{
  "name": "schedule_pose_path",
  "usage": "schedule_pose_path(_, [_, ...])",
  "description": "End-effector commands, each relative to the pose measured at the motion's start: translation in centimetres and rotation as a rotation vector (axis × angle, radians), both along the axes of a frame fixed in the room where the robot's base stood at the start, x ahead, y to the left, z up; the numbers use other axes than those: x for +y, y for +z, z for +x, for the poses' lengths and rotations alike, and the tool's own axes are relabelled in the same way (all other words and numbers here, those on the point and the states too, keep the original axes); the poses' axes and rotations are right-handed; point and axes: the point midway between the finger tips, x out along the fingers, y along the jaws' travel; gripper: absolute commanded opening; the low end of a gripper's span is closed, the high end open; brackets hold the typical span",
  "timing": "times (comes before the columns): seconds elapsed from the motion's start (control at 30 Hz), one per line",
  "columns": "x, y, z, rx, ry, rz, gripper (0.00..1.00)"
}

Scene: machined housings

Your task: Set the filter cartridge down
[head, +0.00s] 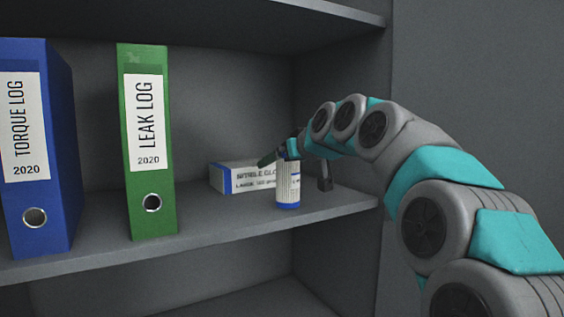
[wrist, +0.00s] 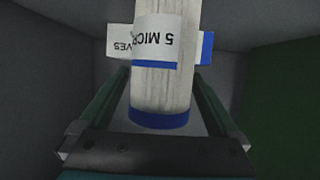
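The filter cartridge (head: 288,188) is a pale pleated cylinder with blue ends, upright near the shelf's right side. Its lower end is on or just above the shelf; I cannot tell which. My gripper (head: 276,156) is at its upper part, reaching in from the right. In the wrist view, the picture is upside down, and the cartridge (wrist: 160,92) with its "5 MICR" label lies between the two fingers of my gripper (wrist: 163,75). The fingers close in on its sides near their tips. The exact contact is partly hidden.
The shelf (head: 225,231) holds a nitrile glove box (head: 232,178) just behind and left of the cartridge. A green "Leak Log" binder (head: 150,205) and a blue "Torque Log" binder (head: 45,195) stand to the left. Bare shelf lies between the green binder and the cartridge.

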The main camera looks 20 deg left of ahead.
Motion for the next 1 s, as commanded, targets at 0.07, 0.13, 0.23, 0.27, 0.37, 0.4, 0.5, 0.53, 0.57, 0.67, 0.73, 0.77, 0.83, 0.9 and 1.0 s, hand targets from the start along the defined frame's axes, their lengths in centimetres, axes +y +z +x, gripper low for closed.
schedule_pose_path(0.07, [0.0,0.0,0.0,0.000,0.000,0.000,0.97])
schedule_pose_path(0.13, [0.0,0.0,0.0,0.000,0.000,0.000,0.97])
schedule_pose_path(0.23, [0.0,0.1,0.0,0.000,0.000,0.000,0.97])
schedule_pose_path(0.27, [0.0,0.2,0.0,0.000,0.000,0.000,0.97])
schedule_pose_path(0.37, [-0.3,0.3,-0.2,0.000,0.000,0.000,0.97])
schedule_pose_path(0.4, [-0.5,0.4,-0.4,0.000,0.000,0.000,0.97])
schedule_pose_path(0.5, [-1.2,0.7,-1.0,0.001,0.000,-0.001,0.97])
schedule_pose_path(0.53, [-1.4,0.8,-1.2,0.001,0.000,-0.001,0.97])
schedule_pose_path(0.57, [-1.7,1.0,-1.5,0.001,0.000,-0.001,0.97])
schedule_pose_path(0.67, [-3.0,1.8,-2.6,-0.001,0.000,0.002,0.97])
schedule_pose_path(0.73, [-4.0,2.3,-3.3,-0.003,-0.002,0.002,0.97])
schedule_pose_path(0.77, [-4.4,2.5,-3.7,-0.003,-0.002,0.002,0.97])
schedule_pose_path(0.83, [-5.5,3.2,-4.6,-0.004,-0.003,0.003,0.97])
schedule_pose_path(0.9, [-6.5,3.8,-5.5,-0.005,-0.001,0.003,0.97])
schedule_pose_path(1.0, [-7.6,4.3,-6.4,-0.002,-0.001,0.001,0.97])
